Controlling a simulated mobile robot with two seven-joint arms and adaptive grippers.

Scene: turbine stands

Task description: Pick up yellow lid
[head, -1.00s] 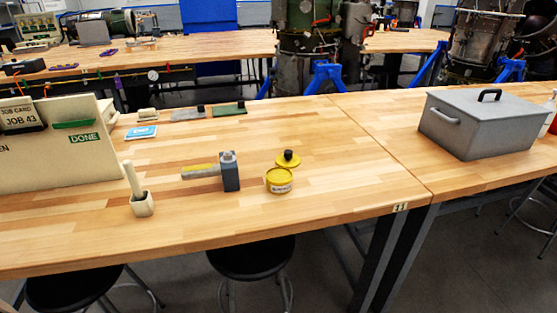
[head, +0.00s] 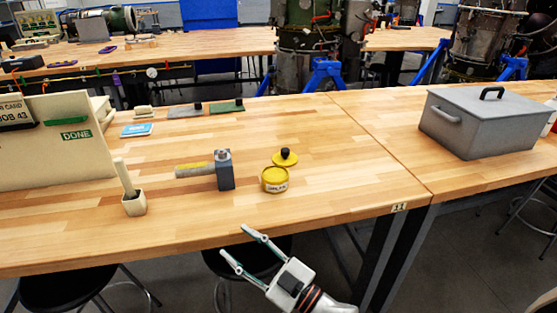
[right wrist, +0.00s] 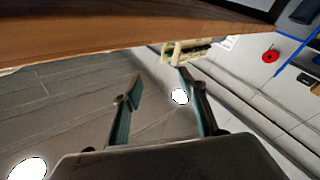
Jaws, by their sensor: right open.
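The yellow lid (head: 285,158) with a black knob lies on the wooden table just behind a yellow tin (head: 275,180) with a label. My right gripper (head: 238,243) is at the table's front edge in the head view, below and in front of the tin, clear of both. Its two fingers are apart with nothing between them. In the right wrist view the open fingers (right wrist: 156,85) show over the grey floor, with the table edge above them; the lid is not visible there. My left gripper is not in view.
A hammer-like tool (head: 222,170) and a cream holder (head: 133,203) stand left of the tin. A grey lidded box (head: 470,130) sits at right. The DONE board (head: 60,150) is at far left. Table right of the tin is clear.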

